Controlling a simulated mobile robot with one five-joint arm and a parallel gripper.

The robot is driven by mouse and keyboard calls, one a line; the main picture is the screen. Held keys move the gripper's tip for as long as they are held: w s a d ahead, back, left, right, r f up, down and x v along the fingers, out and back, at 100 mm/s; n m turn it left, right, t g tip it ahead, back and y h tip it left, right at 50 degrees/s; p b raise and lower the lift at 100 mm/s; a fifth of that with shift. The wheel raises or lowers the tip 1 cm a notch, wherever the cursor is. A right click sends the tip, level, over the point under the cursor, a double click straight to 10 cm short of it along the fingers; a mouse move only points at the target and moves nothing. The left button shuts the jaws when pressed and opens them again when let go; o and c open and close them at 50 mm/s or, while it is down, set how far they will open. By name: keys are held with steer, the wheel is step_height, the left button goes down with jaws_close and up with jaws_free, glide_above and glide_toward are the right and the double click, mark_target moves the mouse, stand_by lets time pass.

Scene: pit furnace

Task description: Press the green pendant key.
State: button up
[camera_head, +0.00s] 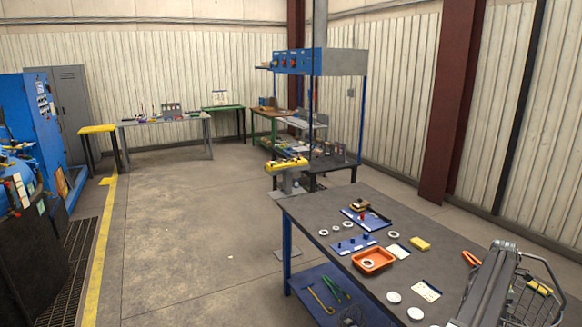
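A yellow pendant box (287,163) with small dark keys on top rests on a grey post just beyond the far left corner of the near workbench. Its keys are too small to tell colours, so I cannot pick out the green one. A long grey jointed part at the lower right, over the near bench, looks like my arm. No gripper fingers can be made out on it, and nothing of mine is near the yellow box.
A floor grate and blue machine (40,130) stand at far left.

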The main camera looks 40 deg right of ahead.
jaws_close()
stand_by(1.6)
